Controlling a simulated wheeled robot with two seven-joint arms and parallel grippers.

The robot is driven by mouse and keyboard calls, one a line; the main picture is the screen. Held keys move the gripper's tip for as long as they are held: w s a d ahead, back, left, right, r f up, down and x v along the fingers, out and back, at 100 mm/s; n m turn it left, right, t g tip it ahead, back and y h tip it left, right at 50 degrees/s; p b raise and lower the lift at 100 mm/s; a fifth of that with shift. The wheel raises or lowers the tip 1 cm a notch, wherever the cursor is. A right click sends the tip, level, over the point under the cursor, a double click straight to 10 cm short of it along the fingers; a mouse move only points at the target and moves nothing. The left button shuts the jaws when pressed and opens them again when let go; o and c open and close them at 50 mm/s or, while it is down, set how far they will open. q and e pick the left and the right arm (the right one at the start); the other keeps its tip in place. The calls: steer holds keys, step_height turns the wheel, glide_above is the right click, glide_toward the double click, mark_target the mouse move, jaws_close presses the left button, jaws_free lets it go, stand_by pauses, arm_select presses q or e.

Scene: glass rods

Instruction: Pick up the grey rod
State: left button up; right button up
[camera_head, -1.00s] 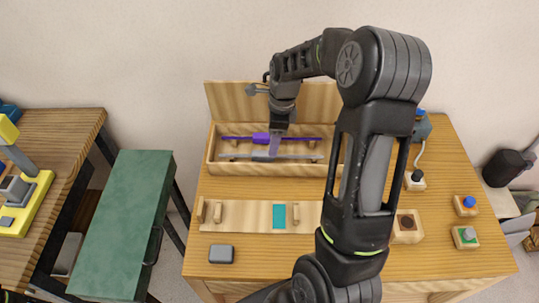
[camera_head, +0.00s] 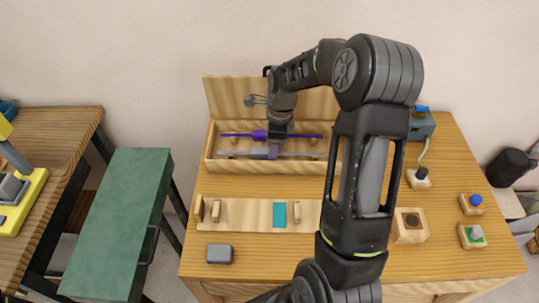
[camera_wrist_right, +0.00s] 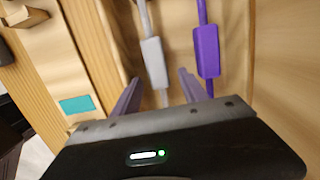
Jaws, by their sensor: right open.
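The grey rod (camera_head: 238,154) lies along the front of the open wooden box (camera_head: 210,150), parallel to the purple rod (camera_head: 236,134) behind it. In the right wrist view, the thick middle of the grey rod (camera_wrist_right: 154,62) sits between the two finger lines of my right gripper (camera_wrist_right: 160,88), and the purple rod (camera_wrist_right: 206,50) runs beside it. My right gripper (camera_head: 272,152) is open, low over the grey rod's middle, which it partly hides in the head view. I cannot tell whether the fingers touch the rod. My left gripper is not in view.
A wooden rack with a teal patch (camera_head: 279,215) lies in front of the box. A grey block (camera_head: 220,253) sits near the table's front left. Buttons (camera_head: 471,203), a joystick (camera_head: 419,177) and a wooden block with a dark hole (camera_head: 410,225) stand at right.

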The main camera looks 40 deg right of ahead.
stand_by(0.4)
jaws_close()
stand_by(0.4)
